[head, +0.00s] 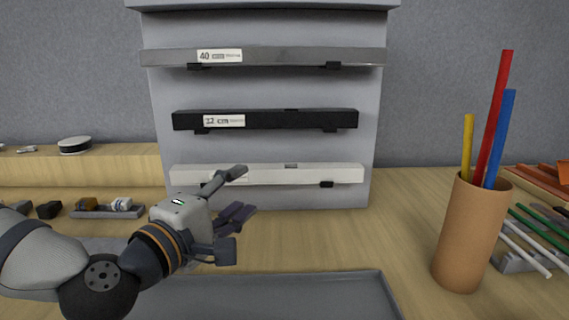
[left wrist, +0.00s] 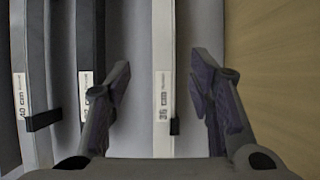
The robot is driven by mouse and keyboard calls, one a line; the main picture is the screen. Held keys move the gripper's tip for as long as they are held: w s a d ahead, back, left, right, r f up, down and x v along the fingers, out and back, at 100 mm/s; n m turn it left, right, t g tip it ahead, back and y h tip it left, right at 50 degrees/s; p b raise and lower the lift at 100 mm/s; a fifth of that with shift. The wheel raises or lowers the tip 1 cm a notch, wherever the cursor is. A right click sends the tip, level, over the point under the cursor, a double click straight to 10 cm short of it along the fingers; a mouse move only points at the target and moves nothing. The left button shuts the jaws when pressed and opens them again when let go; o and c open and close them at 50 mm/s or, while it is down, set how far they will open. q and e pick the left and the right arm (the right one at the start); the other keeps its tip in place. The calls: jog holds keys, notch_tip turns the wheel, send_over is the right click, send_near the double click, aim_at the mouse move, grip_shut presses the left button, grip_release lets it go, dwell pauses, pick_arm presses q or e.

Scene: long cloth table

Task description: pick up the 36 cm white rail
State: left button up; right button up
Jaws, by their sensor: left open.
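The white rail (head: 305,173) lies level on the lowest holders of a grey upright rack (head: 270,90). Its left part is partly hidden by my left gripper (head: 238,212) in the head view. In the left wrist view the white rail (left wrist: 163,50) shows a label reading 36 cm and runs between the two fingers of my left gripper (left wrist: 160,85). The left gripper is open and empty, in front of the rail. Contact with it cannot be seen. My right gripper is not in view.
A black rail (head: 280,119) labelled 32 cm and a grey rail (head: 290,56) labelled 40 cm rest above. A grey tray (head: 385,290) lies in front. A brown cup (head: 467,235) with coloured sticks stands right. Bare wood lies between rack and cup.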

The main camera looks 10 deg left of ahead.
aim_at(262, 177)
pick_arm(q)
jog(key=x, duration=0.7)
jog(key=b+x, duration=0.1)
jog(key=x, duration=0.2)
jog(key=shift+w+f, duration=0.2)
jog(key=shift+f, duration=0.05)
grip_shut()
